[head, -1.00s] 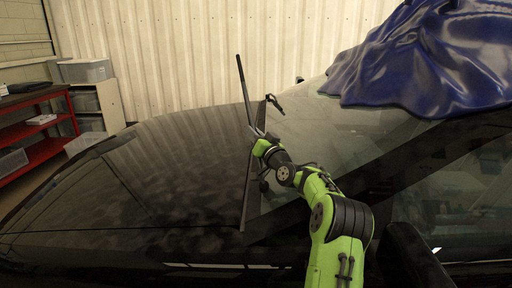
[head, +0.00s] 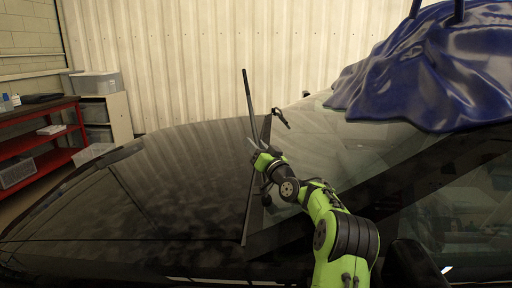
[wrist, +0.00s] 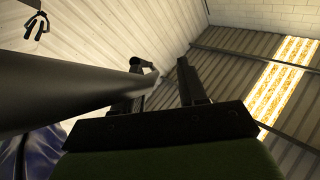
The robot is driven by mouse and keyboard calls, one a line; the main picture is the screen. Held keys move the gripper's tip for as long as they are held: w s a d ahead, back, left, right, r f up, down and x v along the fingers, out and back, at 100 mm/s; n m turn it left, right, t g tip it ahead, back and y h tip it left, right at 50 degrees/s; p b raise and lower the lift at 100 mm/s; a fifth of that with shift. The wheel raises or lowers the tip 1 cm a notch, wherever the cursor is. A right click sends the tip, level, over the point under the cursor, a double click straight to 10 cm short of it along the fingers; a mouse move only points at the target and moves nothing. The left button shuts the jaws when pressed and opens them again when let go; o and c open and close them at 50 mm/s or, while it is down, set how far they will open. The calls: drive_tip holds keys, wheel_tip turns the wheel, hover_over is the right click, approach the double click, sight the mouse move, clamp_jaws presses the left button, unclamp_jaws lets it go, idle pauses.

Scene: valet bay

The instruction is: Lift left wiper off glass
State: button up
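A long dark wiper (head: 249,96) stands steeply up off the glass in the head view, its tip against the pale wall. My gripper (head: 257,146) is at its lower part, low over the base of the windshield (head: 318,145). In the wrist view the two fingers of my gripper (wrist: 163,82) stand apart with a gap between them. A thick dark rod, seemingly the wiper (wrist: 75,92), comes in from the left and crosses in front of the left finger. Whether it touches the finger I cannot tell. The wiper's lower end is hidden by my gripper.
The dark hood (head: 165,175) spreads to the left. A blue cloth (head: 425,75) covers the roof at upper right. A small dark fitting (head: 280,117) shows beyond the windshield's far edge. A red shelf (head: 40,140) and grey bins (head: 95,84) stand at far left.

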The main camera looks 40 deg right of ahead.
drive_tip(key=shift+s, duration=0.1)
drive_tip(key=s+a, duration=0.2)
drive_tip(key=s, duration=1)
drive_tip(key=shift+s+a+f, duration=0.15)
drive_tip(key=shift+s+a, duration=0.05)
drive_tip(key=shift+s, duration=0.2)
